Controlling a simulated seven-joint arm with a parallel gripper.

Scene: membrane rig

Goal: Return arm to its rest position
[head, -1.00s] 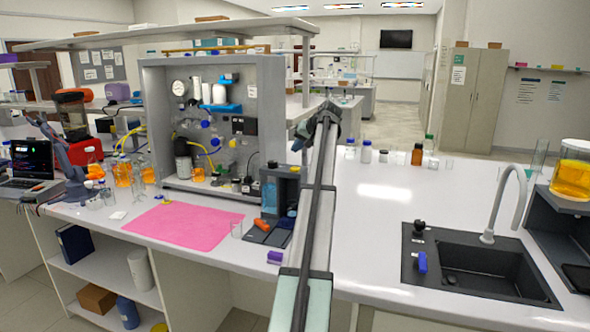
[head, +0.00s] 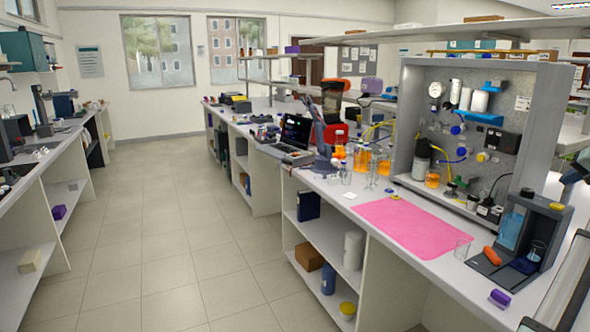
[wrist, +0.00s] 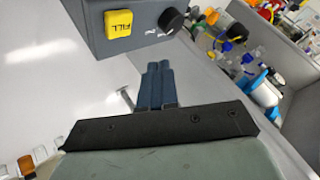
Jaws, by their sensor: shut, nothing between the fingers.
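My gripper (wrist: 160,70) shows in the wrist view with its two blue-grey fingers together and nothing between them. It is in the air beside a grey box (wrist: 125,45) with a yellow FILL button (wrist: 118,22) and a black knob (wrist: 171,19). In the head view only part of my arm shows at the right edge, and my fingers are not clearly visible there. The grey dispenser (head: 562,228) on the bench stands just left of my arm, with a small glass flask (head: 536,252) in it.
The rig panel (head: 546,105) stands behind a pink mat (head: 410,228) on the white bench. A clear beaker (head: 462,249), an orange object (head: 492,256) and a purple block (head: 500,298) are near the dispenser. Orange-filled bottles (head: 361,158) and a laptop (head: 291,137) are further left. The floor aisle is open.

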